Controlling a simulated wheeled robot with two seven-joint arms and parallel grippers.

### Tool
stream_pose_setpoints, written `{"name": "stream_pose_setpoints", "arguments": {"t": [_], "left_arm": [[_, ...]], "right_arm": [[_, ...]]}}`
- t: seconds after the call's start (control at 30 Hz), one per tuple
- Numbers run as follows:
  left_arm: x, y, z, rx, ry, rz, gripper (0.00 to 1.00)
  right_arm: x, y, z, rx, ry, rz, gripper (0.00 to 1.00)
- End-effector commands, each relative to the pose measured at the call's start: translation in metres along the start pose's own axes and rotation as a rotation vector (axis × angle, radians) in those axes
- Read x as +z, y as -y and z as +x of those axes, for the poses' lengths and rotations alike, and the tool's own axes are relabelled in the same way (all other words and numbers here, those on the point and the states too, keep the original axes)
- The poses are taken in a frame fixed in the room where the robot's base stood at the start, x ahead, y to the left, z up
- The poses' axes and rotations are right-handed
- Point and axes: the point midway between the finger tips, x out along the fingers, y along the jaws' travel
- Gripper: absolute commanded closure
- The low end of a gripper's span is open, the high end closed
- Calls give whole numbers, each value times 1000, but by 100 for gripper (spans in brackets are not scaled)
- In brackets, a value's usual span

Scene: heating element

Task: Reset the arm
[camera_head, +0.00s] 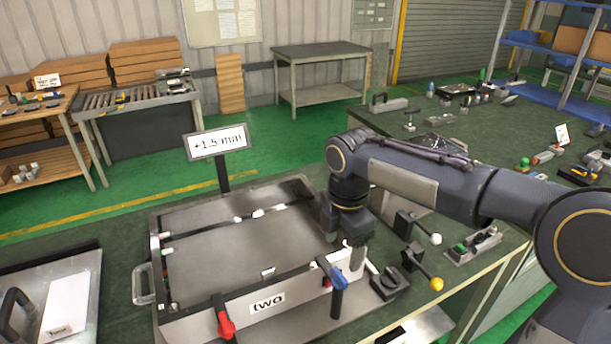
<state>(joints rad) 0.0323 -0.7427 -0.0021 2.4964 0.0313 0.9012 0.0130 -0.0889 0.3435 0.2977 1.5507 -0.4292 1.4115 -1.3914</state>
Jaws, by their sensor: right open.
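My right arm reaches in from the right, and my right gripper (343,242) points down at the right edge of a large metal box (225,255) labelled "two". The gripper is open. The arm hides part of the box's right side, and I cannot tell if the fingers touch anything. A blue-handled lever (338,277) stands just in front of the gripper, and a red-handled lever (223,318) is at the box's front. My left gripper is not in view.
A sign reading "+1.5 mm" (218,142) stands behind the box. Right of the gripper are a yellow-knobbed lever (436,284), a white-knobbed lever (436,239) and a green-button control box (472,245).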

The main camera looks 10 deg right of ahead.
Motion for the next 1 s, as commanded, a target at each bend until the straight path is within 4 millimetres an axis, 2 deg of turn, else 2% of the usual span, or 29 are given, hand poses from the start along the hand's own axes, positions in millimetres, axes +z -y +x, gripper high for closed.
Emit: {"name": "stream_pose_setpoints", "arguments": {"t": [0.13,0.23,0.4,0.5,0.6,0.7,0.8,1.0], "left_arm": [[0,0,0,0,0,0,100],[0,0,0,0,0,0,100],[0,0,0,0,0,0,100],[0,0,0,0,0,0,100],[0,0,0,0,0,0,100],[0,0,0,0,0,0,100],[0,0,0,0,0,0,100],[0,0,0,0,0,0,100]], "right_arm": [[5,16,-6,25,-8,104,31],[12,46,-12,71,-39,315,31],[16,117,-10,162,-169,853,31],[11,155,-1,200,-285,1182,31],[3,184,11,218,-416,1479,31],[-6,202,23,216,-537,1707,31],[-13,213,32,204,-626,1856,31],[-18,217,38,193,-680,1944,31]]}}
